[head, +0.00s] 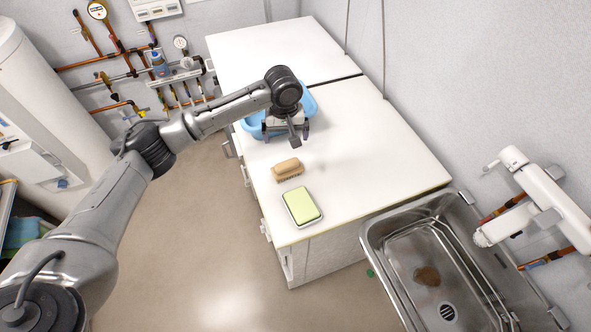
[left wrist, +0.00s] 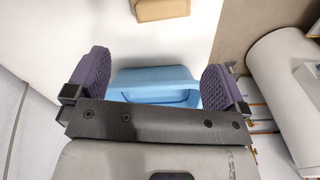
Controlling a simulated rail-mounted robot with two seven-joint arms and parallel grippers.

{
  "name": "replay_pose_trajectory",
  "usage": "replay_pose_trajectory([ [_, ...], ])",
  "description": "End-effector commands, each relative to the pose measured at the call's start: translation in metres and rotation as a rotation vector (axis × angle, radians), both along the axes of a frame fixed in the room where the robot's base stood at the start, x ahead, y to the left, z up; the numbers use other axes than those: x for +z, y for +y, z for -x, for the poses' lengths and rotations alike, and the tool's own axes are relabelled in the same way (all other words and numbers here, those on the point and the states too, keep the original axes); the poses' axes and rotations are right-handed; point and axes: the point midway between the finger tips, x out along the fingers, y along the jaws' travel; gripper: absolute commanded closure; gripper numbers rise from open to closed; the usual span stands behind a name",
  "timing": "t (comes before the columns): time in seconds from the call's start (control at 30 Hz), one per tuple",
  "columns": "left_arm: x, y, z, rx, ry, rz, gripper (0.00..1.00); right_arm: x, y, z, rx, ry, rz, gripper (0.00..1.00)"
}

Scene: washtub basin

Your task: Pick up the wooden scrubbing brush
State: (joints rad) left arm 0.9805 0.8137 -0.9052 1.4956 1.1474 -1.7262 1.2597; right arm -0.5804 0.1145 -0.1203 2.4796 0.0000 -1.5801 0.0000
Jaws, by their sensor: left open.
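The wooden scrubbing brush (head: 287,169) lies on the white countertop, near its left edge, in the head view. Its tan wooden body also shows at the top edge of the left wrist view (left wrist: 162,9), partly cut off. My left gripper (head: 287,133) is open and empty. It hangs over the counter in front of the blue basin, a short way behind the brush and apart from it. In the left wrist view its two dark padded fingers (left wrist: 155,85) stand wide apart with the blue basin between and beyond them. My right gripper is not in view.
A blue basin (head: 312,103) stands on the counter, partly hidden by my left gripper. A green sponge in a light tray (head: 302,206) lies in front of the brush. A metal sink (head: 391,257) with a brown item inside is at the lower right. The counter's right part is clear.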

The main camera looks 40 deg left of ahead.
Motion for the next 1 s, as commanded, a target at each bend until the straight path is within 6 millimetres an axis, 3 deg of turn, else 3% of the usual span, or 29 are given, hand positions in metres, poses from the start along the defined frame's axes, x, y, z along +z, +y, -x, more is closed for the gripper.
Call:
replay_pose_trajectory([
  [0.2,0.0,-0.002,0.003,0.263,0.017,0.007,0.0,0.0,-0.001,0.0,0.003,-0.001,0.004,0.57],
  [0.37,-0.006,-0.002,0.003,0.336,0.017,0.006,0.0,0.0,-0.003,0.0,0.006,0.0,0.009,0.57],
  [0.7,-0.061,-0.002,0.003,0.345,0.016,0.005,0.0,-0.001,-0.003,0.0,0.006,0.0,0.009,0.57],
  [1.0,-0.085,-0.002,0.002,0.345,0.014,0.007,0.0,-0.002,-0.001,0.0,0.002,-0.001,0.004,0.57],
])
